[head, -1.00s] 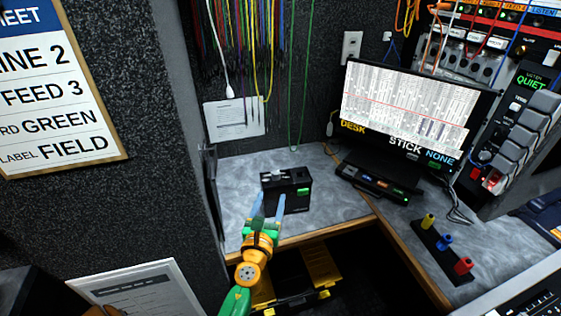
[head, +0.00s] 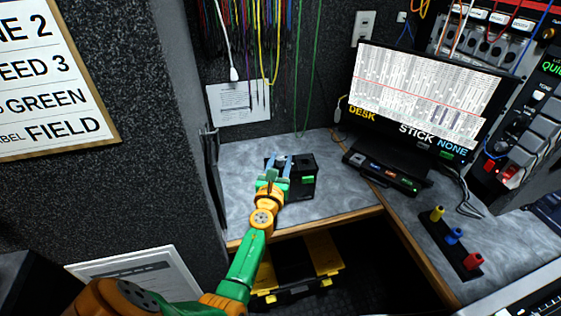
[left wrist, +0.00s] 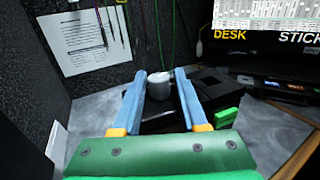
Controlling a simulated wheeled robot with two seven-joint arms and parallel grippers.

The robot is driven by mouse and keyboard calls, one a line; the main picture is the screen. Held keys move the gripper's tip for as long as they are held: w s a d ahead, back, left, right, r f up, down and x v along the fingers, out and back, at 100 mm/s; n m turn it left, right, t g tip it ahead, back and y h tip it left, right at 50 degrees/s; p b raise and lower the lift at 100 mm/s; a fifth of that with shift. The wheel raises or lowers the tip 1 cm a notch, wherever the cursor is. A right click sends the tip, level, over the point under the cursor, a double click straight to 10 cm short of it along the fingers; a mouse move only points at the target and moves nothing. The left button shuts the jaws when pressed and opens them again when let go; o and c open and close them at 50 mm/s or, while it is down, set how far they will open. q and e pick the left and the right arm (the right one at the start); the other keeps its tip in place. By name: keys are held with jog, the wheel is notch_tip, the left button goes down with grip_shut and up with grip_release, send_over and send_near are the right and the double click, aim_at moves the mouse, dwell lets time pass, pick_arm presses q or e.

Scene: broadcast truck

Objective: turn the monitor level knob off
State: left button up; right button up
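A small black box (head: 303,178) with a green button (head: 309,180) stands on the grey desk. A pale grey round knob (left wrist: 159,86) sits on its top, which I take to be the monitor level knob. My left gripper (head: 278,160) reaches over the box from the front. In the left wrist view its two blue fingers (left wrist: 158,78) are apart, one on each side of the knob. I cannot tell whether they touch it. In the head view the fingers mostly hide the knob. My right gripper is not in view.
A monitor (head: 428,95) stands right of the box, with a black button strip (head: 382,175) before it. A rack with red, yellow and blue pegs (head: 456,240) is on the right desk. Cables hang behind. A dark partition (head: 212,180) stands left of the box.

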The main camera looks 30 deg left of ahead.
pick_arm(q)
grip_shut()
jog(key=shift+f+y, duration=0.1)
jog(key=shift+y, duration=0.2)
jog(key=shift+d+f+n+g+y+b, duration=0.1)
jog(key=shift+n+g+y+b, duration=0.75)
jog(key=shift+n+y, duration=0.3)
jog(key=n+g+y+b, duration=0.3)
jog(key=b, duration=0.2)
jog(key=n+g+y+b, duration=0.3)
jog(key=g+b, duration=0.1)
jog(key=b, duration=0.1)
jog(key=shift+f+g+y, duration=0.15)
jog(key=shift+g+y, duration=0.1)
jog(key=shift+r+n+g+y+b, duration=0.3)
jog(key=shift+n+g+b, duration=0.3)
jog(key=shift+b, duration=0.25)
jog(key=shift+o, duration=2.2)
grip_release()
